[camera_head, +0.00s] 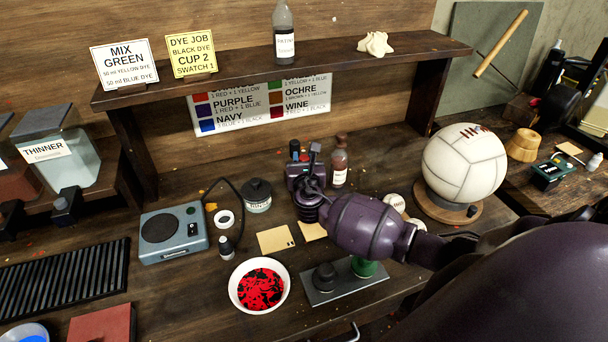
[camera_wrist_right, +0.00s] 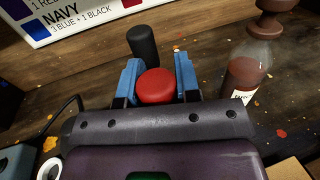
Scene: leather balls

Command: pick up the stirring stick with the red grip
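In the right wrist view, the red grip (camera_wrist_right: 155,87) of the stirring stick shows nearly end-on, as a rounded red top. The two blue fingers of my right gripper (camera_wrist_right: 159,80) lie close against its left and right sides, with no clear gap, so the gripper looks shut on it. The shaft below is hidden. In the head view my right gripper (camera_head: 306,170) reaches in from the right over the bench, and its wrist hides most of the stick. A black grip (camera_wrist_right: 142,45) stands just behind the red one. My left gripper is in neither view.
A brown bottle (camera_head: 339,164) stands right of the gripper; it also shows in the wrist view (camera_wrist_right: 246,78). A dark jar (camera_head: 257,195) stands left. A shelf (camera_head: 290,68) runs above the bench.

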